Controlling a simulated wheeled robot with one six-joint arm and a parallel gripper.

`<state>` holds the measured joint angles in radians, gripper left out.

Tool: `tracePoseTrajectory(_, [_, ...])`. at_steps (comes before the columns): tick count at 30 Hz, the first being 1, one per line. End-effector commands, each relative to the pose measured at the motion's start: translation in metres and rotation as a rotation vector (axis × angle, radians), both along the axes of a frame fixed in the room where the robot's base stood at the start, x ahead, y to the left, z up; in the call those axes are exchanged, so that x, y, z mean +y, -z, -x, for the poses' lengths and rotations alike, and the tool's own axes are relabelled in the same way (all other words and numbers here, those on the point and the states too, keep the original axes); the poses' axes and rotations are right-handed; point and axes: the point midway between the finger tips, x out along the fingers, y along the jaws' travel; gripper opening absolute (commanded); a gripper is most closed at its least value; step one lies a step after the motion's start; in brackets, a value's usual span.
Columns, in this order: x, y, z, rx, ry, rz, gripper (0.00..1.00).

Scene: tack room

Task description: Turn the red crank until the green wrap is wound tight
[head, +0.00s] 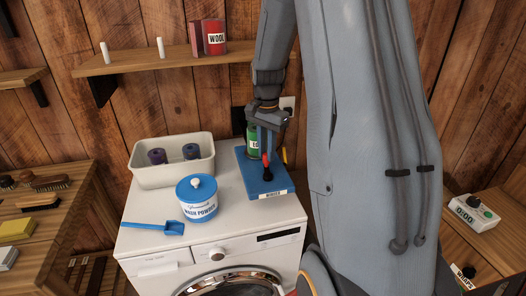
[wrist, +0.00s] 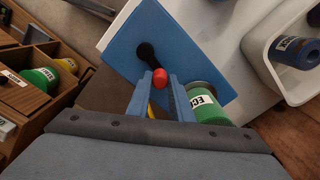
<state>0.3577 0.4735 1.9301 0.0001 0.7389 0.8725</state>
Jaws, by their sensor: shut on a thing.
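The blue winder base (head: 266,184) stands on the right end of the white washing machine's top. The red crank (head: 265,160) rises from it and meets a black knob on the base. In the wrist view the red crank end (wrist: 160,77) is between my gripper's blue fingertips (wrist: 160,84). My gripper (head: 265,152) is shut on the crank. The green wrap roll (head: 252,143) stands upright behind the gripper, partly hidden by it. It shows beside the right finger in the wrist view (wrist: 206,102). How tight it is wound cannot be told.
A shelf (head: 160,60) hangs behind. A timer box (head: 476,212) sits right.

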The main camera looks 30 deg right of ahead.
Motion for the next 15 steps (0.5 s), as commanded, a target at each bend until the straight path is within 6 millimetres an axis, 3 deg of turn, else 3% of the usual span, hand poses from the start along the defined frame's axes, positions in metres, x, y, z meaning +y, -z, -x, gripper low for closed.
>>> tracePoseTrajectory(15, [-0.018,-0.002,0.013,-0.005,0.485,0.002,0.0])
